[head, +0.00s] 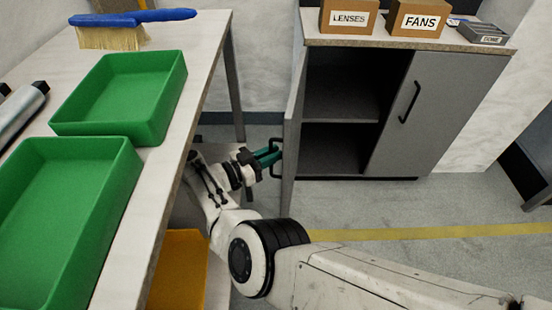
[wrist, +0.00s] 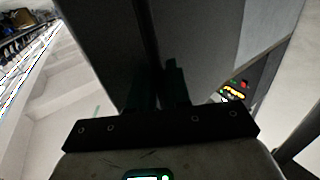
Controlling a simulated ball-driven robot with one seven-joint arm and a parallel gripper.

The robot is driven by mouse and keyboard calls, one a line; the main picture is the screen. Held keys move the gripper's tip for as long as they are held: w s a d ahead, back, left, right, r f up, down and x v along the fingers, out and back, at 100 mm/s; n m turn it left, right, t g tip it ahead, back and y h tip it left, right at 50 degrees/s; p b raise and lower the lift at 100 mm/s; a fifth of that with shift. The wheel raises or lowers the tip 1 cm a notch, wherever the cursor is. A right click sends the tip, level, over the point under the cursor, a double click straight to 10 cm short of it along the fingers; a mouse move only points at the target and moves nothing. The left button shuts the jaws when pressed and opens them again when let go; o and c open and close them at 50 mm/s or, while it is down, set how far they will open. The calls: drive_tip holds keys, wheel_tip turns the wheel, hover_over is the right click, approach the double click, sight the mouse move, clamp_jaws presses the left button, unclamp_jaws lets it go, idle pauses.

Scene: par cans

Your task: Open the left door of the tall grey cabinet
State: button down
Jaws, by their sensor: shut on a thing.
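The tall grey cabinet (head: 440,100) stands at the back. Its left door (head: 293,130) is swung wide open toward me and shows nearly edge-on. The dark handle (head: 279,150) of that door is on its left-hand face, partly hidden by my gripper. My gripper (head: 274,157), with teal fingers, is shut on this handle, between the door and the workbench. The right door (head: 425,110) is closed.
A workbench (head: 185,120) with green trays (head: 130,95) (head: 65,220) and a blue brush (head: 130,20) runs along the left, close to my arm. Boxes (head: 348,17) (head: 417,19) stand on the cabinet. A yellow bin (head: 178,268) is under the bench. Floor right of the door is clear.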

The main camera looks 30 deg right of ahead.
drive_tip(key=shift+w+r, duration=0.1)
drive_tip(key=shift+r, duration=0.05)
drive_tip(key=c, duration=1.3)
unclamp_jaws()
drive_tip(key=shift+w+a+b, duration=0.15)
drive_tip(key=shift+a+b, duration=2.2)
drive_tip(key=shift+a, duration=3.05)
drive_tip(key=shift+f, duration=0.2)
